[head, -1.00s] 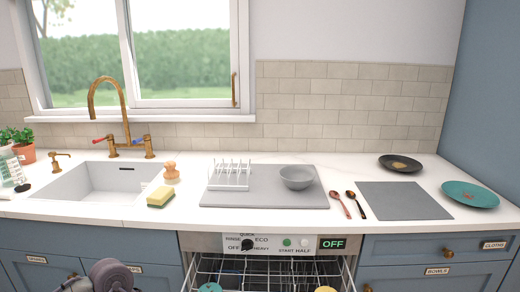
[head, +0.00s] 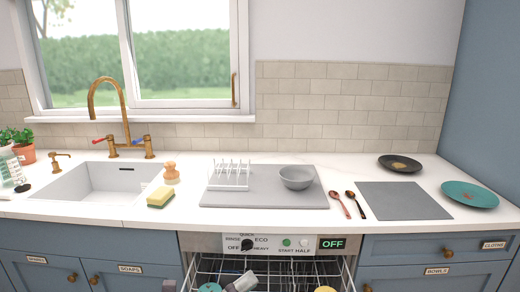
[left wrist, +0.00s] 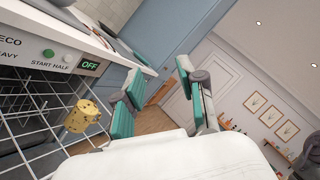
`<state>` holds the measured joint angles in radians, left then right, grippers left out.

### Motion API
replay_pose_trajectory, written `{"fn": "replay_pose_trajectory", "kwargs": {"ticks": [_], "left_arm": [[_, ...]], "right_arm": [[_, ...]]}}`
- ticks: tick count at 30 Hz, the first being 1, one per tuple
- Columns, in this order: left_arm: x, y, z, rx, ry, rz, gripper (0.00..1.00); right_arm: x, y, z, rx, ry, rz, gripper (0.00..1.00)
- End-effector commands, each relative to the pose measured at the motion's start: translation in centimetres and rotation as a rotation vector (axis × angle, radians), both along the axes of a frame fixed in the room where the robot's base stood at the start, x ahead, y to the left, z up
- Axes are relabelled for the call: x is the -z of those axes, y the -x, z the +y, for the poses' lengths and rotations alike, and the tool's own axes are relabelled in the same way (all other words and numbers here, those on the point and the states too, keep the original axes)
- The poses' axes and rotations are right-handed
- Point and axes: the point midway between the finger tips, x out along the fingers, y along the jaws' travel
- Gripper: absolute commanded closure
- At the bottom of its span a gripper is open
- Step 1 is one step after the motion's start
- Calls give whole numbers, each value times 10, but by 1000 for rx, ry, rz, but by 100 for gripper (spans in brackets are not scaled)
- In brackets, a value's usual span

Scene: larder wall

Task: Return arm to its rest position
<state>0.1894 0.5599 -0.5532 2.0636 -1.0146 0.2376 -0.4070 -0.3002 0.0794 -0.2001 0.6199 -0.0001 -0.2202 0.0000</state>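My left gripper (head: 240,283) shows at the bottom edge of the head view, over the open dishwasher rack and mostly cut off by the frame. In the left wrist view the two teal-padded fingers of my left gripper (left wrist: 162,78) stand apart with nothing between them. They are beside the wire rack (left wrist: 45,135). My right gripper is in neither view.
The dishwasher rack (head: 290,266) is pulled out below the counter. A grey bowl (head: 297,177) and white plate rack (head: 230,177) stand on the counter.

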Motion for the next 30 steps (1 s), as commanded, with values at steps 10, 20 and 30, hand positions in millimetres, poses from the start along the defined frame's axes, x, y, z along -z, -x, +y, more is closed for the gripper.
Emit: {"fn": "replay_pose_trajectory", "kwargs": {"ticks": [10,20,30], "left_arm": [[110,0,154,-769,932,999,60],[226,122,183,-1236,1223,1635,60],[263,218,174,-1511,1277,1993,60]], "right_arm": [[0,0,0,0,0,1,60],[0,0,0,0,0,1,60],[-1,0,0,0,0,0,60]]}}
